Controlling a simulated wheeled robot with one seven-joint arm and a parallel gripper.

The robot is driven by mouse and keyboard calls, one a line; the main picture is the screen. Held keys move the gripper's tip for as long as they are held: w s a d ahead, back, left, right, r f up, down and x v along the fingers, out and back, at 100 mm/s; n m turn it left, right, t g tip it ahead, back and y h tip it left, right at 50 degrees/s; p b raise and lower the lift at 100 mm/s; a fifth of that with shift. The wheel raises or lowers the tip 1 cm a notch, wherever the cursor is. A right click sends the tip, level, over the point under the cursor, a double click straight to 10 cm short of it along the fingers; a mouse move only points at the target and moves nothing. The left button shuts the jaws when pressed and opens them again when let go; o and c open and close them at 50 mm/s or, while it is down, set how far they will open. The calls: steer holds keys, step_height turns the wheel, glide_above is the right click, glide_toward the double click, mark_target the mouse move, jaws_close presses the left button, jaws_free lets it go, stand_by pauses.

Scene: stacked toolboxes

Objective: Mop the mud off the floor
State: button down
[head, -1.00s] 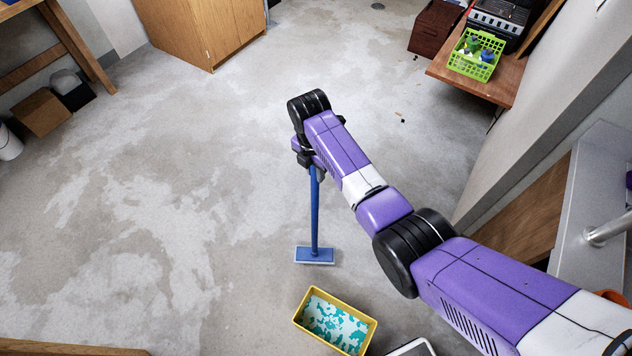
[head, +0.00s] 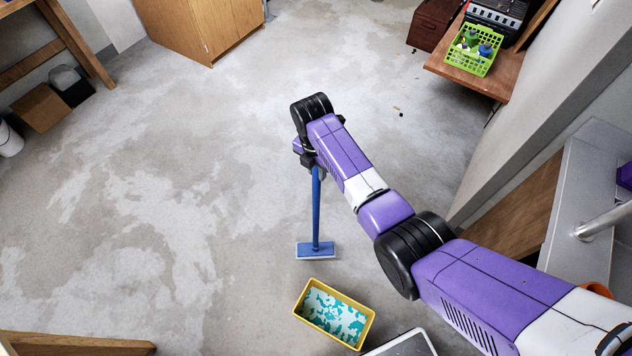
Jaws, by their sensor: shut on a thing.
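A blue mop (head: 316,215) with a long handle and a flat rectangular head hangs down from my gripper (head: 310,162). My gripper is shut on the top of the handle; its fingers are mostly hidden by my wrist. The mop head is at or near the floor; I cannot tell if it touches. The concrete floor (head: 130,190) is grey with paler and darker patches. I cannot tell any of these patches for mud.
A yellow bin (head: 334,314) with teal and white inside stands just below the mop head. A grey-topped thing (head: 404,345) is beside it. A wooden cabinet (head: 200,30) is at the back. A green basket (head: 474,52) sits on a wooden surface at right. The left-centre floor is clear.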

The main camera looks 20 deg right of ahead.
steer(key=s+p, duration=0.1)
steer(key=s+r+n+p, duration=0.1)
steer(key=p, duration=0.1)
steer(key=shift+s+d+r+n, duration=0.2)
steer(key=shift+s+n, duration=0.05)
steer(key=shift+n, duration=0.05)
steer(key=shift+p, duration=0.35)
steer(key=shift+f+b, duration=1.95)
steer(key=shift+f, duration=0.5)
steer(key=shift+f+b, duration=0.85)
steer(key=shift+f, duration=0.25)
